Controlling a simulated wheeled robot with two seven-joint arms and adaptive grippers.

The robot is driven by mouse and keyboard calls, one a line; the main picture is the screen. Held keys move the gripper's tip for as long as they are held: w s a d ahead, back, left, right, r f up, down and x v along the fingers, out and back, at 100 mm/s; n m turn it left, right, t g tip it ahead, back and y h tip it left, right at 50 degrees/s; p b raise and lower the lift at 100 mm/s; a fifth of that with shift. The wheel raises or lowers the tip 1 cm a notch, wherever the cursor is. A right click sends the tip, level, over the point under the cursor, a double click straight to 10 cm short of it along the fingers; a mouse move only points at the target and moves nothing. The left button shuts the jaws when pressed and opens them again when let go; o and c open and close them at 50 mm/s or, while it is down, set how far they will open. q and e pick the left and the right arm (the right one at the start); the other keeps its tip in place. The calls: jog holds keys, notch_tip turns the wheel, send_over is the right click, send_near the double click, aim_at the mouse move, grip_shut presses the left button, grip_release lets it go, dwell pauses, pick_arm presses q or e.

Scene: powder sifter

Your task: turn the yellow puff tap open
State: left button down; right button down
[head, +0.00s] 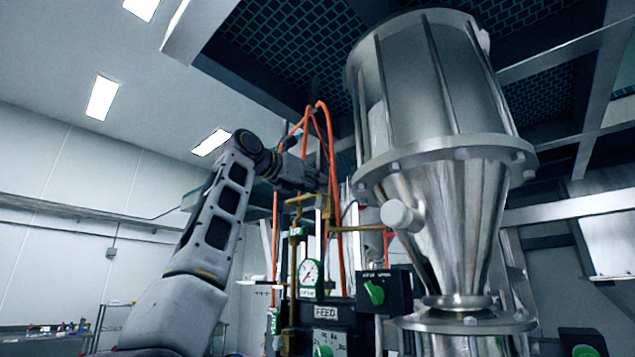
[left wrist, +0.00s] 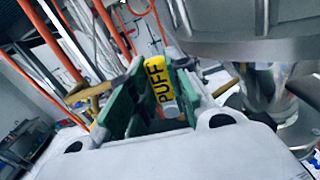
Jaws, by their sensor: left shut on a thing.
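The yellow puff tap, with black letters reading PUFF (left wrist: 156,84), shows in the left wrist view between the green finger pads. My left gripper (left wrist: 150,90) is shut on this yellow handle. In the head view my left gripper (head: 312,187) reaches in from the left, level with the upper brass pipework and just left of the steel hopper. The tap itself is too small and covered to make out clearly there. My right gripper is in neither view.
The large steel hopper (head: 440,190) stands close on the right, with a round white-grey port on its side. Orange hoses (head: 334,160) run beside the gripper. Below are a round gauge (head: 310,272), a FEED panel (head: 325,312) and a black box with a green knob (head: 375,292).

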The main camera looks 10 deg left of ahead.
pick_arm(q)
jog(key=shift+w+a+f+n, duration=0.15)
jog(key=shift+w+n, duration=0.05)
jog(key=shift+n, duration=0.3)
jog(key=c, duration=1.3)
grip_release()
jog(key=shift+a, duration=0.1)
jog(key=shift+s+a, duration=0.1)
jog(key=shift+s, duration=0.1)
jog(key=v, duration=1.1)
jog(key=shift+s+a, duration=0.2)
jog(key=shift+s, duration=0.05)
